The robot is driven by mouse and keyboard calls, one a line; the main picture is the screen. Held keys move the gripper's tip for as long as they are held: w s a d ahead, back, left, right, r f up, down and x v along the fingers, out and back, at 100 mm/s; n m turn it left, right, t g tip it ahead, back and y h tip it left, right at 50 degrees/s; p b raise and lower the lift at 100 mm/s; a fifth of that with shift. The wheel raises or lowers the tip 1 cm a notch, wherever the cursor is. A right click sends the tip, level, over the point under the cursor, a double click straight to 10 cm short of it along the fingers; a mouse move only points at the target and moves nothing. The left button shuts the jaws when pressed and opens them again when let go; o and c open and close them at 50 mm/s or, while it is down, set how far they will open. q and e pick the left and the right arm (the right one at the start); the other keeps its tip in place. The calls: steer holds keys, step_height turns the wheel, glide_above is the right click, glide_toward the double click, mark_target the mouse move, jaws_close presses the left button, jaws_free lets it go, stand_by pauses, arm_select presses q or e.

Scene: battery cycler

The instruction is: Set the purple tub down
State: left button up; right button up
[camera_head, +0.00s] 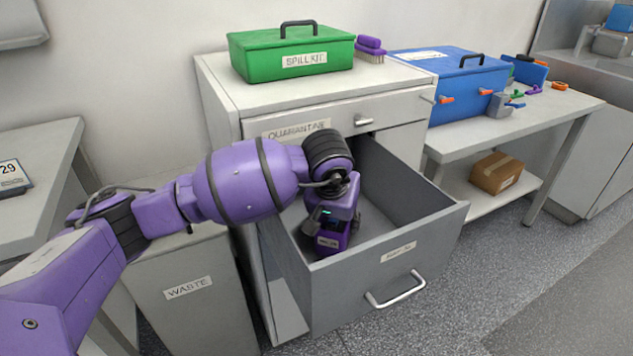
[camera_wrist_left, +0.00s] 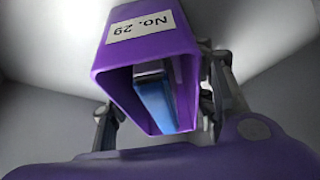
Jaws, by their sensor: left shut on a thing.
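The purple tub (camera_head: 332,241) is inside the open grey drawer (camera_head: 385,265), near its front left corner. In the left wrist view the tub (camera_wrist_left: 148,48) shows a white label reading "No. 29" and holds a blue block-like thing (camera_wrist_left: 158,103). My left gripper (camera_head: 331,220) reaches down into the drawer and is shut on the tub, with a finger on each side of it in the wrist view. Whether the tub's base touches the drawer floor I cannot tell. My right gripper is not in view.
The drawer belongs to a cabinet marked "QUARANTINE" (camera_head: 296,129). A green spill kit (camera_head: 290,57) and a purple brush (camera_head: 370,48) stand on top. A grey waste bin (camera_head: 190,310) is at the left. The drawer's right and back floor is clear.

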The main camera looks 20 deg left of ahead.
arm_select(q)
steer(key=shift+w, duration=0.15)
steer(key=o, duration=1.4)
steer(key=shift+o, duration=0.2)
steer(key=shift+r, duration=0.1)
steer(key=shift+r, duration=0.3)
steer(key=p+v, duration=0.1)
steer(key=v, duration=1)
steer(key=shift+s+r, duration=0.2)
steer(key=shift+s, duration=0.1)
